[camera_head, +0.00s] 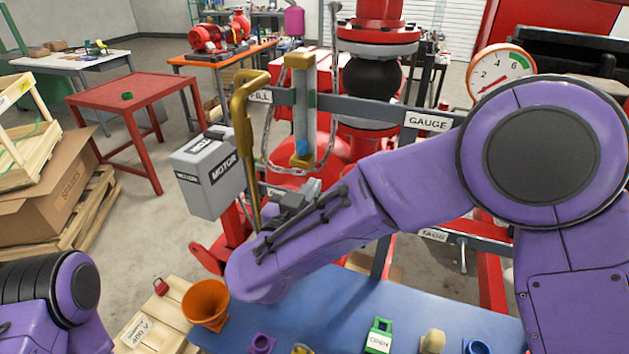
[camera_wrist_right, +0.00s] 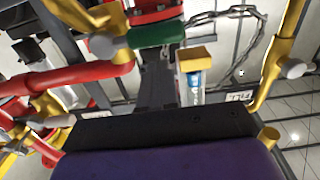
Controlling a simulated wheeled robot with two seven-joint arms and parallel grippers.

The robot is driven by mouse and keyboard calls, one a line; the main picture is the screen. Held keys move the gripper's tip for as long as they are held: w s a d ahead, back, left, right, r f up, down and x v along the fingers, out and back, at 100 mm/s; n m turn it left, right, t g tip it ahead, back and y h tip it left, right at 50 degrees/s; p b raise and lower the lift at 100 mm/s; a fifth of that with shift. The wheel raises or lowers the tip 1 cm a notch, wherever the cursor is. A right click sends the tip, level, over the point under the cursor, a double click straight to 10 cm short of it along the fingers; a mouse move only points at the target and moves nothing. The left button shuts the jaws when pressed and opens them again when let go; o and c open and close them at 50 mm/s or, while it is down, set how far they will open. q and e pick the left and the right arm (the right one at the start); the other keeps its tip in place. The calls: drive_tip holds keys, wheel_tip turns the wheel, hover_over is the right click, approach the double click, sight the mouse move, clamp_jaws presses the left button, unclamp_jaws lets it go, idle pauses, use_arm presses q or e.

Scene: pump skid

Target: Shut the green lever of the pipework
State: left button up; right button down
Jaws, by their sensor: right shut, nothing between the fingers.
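The green lever (camera_wrist_right: 157,33) shows in the right wrist view as a short green grip with a grey end, beside yellow and red pipework. My right gripper (camera_wrist_right: 157,60) is shut and empty, with its dark fingertips just below the green grip in that view. I cannot tell whether they touch it. In the head view my right arm reaches across to the pipework, and the grey right gripper (camera_head: 298,198) is beside the upright brass pipe (camera_head: 246,140). The green lever is not clearly visible there. My left gripper is out of view; only part of my left arm shows.
A grey motor box (camera_head: 208,173) stands left of the brass pipe. A chain (camera_head: 268,135) hangs by the sight tube. A pressure gauge (camera_head: 500,75) is at upper right. A blue bench (camera_head: 330,315) below carries an orange funnel (camera_head: 206,303) and a green OPEN tag (camera_head: 379,335).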

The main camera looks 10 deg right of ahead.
drive_tip(key=p+v, duration=0.2)
drive_tip(key=v, duration=0.5)
idle(0.4)
